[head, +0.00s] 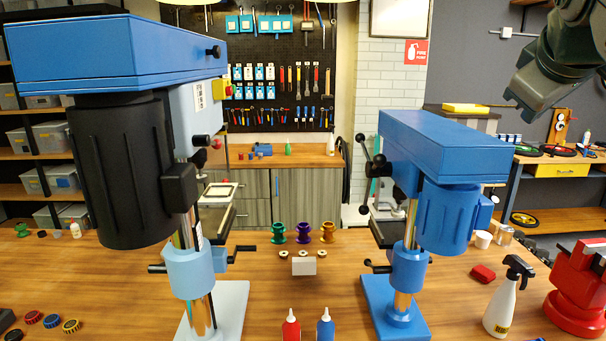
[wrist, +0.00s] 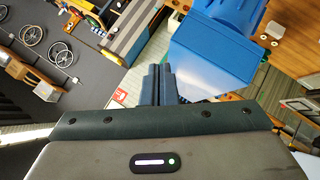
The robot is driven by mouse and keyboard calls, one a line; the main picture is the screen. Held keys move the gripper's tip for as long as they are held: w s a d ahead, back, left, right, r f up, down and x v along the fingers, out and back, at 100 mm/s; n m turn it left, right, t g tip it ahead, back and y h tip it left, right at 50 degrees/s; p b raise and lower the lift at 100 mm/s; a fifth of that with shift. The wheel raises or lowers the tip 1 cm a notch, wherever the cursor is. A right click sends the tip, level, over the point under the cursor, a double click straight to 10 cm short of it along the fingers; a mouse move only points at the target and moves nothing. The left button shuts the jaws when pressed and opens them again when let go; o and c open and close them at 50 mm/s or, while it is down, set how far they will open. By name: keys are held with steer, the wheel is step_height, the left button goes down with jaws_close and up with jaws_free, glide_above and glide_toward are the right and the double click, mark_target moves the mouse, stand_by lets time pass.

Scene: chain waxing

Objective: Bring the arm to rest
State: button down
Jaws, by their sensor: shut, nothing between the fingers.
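My gripper (wrist: 158,84) shows in the wrist view with its two dark fingers side by side, touching and empty. It points out over the room, with a blue drill press (wrist: 213,65) beyond it to the right. In the head view my arm is at the upper right, raised in the air to the right of and above the smaller blue drill press (head: 440,145). It touches nothing that I can see there.
A large drill press (head: 115,50) stands at the left of the wooden table. Red and blue bottles (head: 291,328), colored spools (head: 303,235), a white spray bottle (head: 505,300) and a red vise (head: 578,290) stand on it. The table's middle is mostly clear.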

steer(key=s+a+f+m+g+y+b, duration=0.1)
steer(key=a+f, duration=0.4)
steer(key=f, duration=0.5)
steer(key=a+f+g+y, duration=0.1)
steer(key=a+f+y, duration=0.1)
steer(key=a+f, duration=0.6)
steer(key=s+a+f+m+g+y+b, duration=0.1)
steer(key=a+f, duration=0.2)
steer(key=f, duration=0.8)
steer(key=s+a+f+g, duration=0.1)
steer(key=s+a+f, duration=0.1)
steer(key=f, duration=0.4)
steer(key=s+a+f+m+g+y, duration=0.1)
steer(key=s+a+f, duration=0.1)
steer(key=s+f, duration=0.3)
step_height(320, 180, down, 2)
steer(key=shift+a+b, duration=0.3)
steer(key=shift+b, duration=0.05)
